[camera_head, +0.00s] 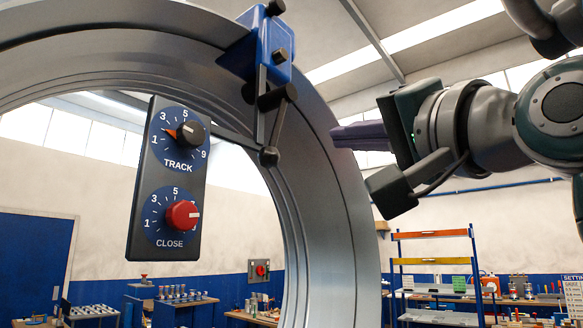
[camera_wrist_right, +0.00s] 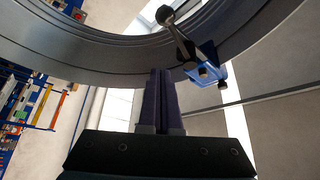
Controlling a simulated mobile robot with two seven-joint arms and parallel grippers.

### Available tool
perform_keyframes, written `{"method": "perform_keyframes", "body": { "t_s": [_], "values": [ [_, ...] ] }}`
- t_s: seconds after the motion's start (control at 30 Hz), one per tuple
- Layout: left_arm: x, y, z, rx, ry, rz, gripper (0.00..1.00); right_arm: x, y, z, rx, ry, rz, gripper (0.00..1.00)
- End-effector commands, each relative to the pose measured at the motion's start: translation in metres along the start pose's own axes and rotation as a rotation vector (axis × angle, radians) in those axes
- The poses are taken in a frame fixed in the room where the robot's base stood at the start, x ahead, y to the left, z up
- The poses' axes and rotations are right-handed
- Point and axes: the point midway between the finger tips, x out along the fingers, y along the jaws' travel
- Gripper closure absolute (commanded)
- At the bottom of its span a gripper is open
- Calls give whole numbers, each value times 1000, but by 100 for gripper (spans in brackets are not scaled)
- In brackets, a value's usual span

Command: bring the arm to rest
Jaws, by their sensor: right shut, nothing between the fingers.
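My right gripper (camera_head: 338,137) is at the right of the head view, its dark fingers pointing left toward the rim of the large grey metal ring (camera_head: 330,215). In the wrist view the right gripper (camera_wrist_right: 161,72) has its two fingers together, with nothing seen between them. The ring also shows across the top of that view (camera_wrist_right: 100,62). Whether the fingertips touch the ring cannot be told. My right arm (camera_head: 480,125) comes in from the right edge. My left gripper is not in view.
A control box (camera_head: 165,180) with TRACK and CLOSE dials hangs inside the ring. A blue clamp (camera_head: 262,50) with a dark lever sits on the ring's upper part, left of the gripper. A shelf rack (camera_head: 433,261) and benches stand far behind.

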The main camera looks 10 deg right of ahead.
Motion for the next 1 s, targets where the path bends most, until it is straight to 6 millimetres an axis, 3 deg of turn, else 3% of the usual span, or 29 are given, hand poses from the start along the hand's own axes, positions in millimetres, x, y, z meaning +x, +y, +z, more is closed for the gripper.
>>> {"method": "perform_keyframes", "body": {
  "t_s": [0.53,0.63,0.73,0.83,0.97,1.0],
  "values": [
    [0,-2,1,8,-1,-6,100,0,0,0,-1,0,1,100],
    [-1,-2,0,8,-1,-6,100,-2,11,7,-22,-19,33,100],
    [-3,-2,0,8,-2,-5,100,-12,46,30,-89,-86,136,100],
    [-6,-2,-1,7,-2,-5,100,-39,100,67,-206,-216,297,100],
    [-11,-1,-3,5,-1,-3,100,-103,172,121,-384,-461,511,100],
    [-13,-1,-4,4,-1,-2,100,-127,191,136,-434,-547,568,100]
  ]
}}
